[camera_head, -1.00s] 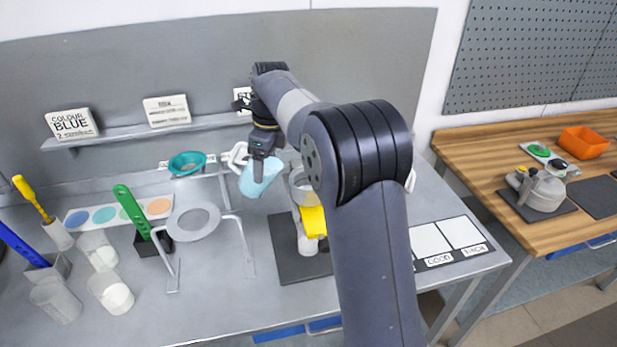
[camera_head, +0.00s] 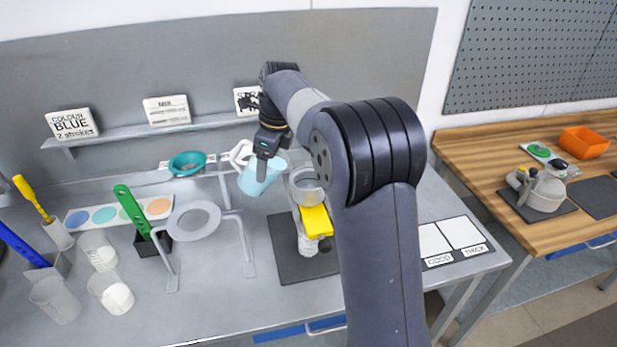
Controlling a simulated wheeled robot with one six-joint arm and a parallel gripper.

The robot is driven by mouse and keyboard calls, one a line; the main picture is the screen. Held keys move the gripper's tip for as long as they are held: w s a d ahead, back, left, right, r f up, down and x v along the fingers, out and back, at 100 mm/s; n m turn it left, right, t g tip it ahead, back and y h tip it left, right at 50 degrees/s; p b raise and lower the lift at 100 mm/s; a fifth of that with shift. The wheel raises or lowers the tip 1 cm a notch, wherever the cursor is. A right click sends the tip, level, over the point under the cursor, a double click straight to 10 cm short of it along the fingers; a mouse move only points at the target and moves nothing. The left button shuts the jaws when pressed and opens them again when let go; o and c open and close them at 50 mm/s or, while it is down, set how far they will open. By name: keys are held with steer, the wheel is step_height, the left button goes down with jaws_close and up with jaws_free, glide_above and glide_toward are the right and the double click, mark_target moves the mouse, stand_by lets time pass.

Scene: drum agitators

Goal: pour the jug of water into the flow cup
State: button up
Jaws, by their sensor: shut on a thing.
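The jug of water (camera_head: 260,181) is a pale blue vessel with a white handle (camera_head: 239,153) at its upper left. My gripper (camera_head: 265,154) is shut on it and holds it up over the bench, left of the flow cup. The jug looks slightly tilted; I cannot see a stream of water. What seems to be the flow cup (camera_head: 304,188) is a greyish round cup on a stand over a dark mat (camera_head: 288,262). A yellow part (camera_head: 315,221) sits below it, with a clear container (camera_head: 307,243) underneath. My arm hides the area to its right.
Several beakers (camera_head: 112,292) and coloured-handled tools (camera_head: 131,212) fill the left side. A teal bowl (camera_head: 187,163) sits behind. White cards (camera_head: 462,232) lie on the bench at right; a wooden bench (camera_head: 470,148) stands beyond.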

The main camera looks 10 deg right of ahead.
mark_target(249, 169)
steer(key=shift+s+d+r, duration=0.15)
steer(key=shift+d+r, duration=0.1)
stand_by(0.3)
steer(key=shift+s+d+r+t+y, duration=0.15)
steer(key=shift+d+r+t+y, duration=0.2)
steer(key=shift+t+y, duration=0.45)
stand_by(1.8)
steer(key=a+h, duration=0.1)
steer(key=w+a+f+g+h, duration=0.1)
steer(key=a+f+g+h, duration=0.1)
steer(key=shift+w, duration=0.3)
steer(key=shift+s+d, duration=0.15)
steer(key=shift+d, duration=0.1)
steer(key=shift+a+g, duration=0.1)
steer(key=shift+g, duration=0.2)
steer(key=shift+w+a+f+h, duration=0.35)
steer(key=shift+a+h, duration=0.15)
steer(key=shift+h, duration=0.1)
steer(key=shift+w+a+f+g+h, duration=0.3)
steer(key=shift+a+f+g+h, duration=0.25)
steer(key=shift+h, duration=0.25)
steer(key=shift+w+a+f+g+h, duration=0.35)
steer(key=shift+a+g+h, duration=0.25)
steer(key=shift+h, duration=0.2)
steer(key=shift+a, duration=0.1)
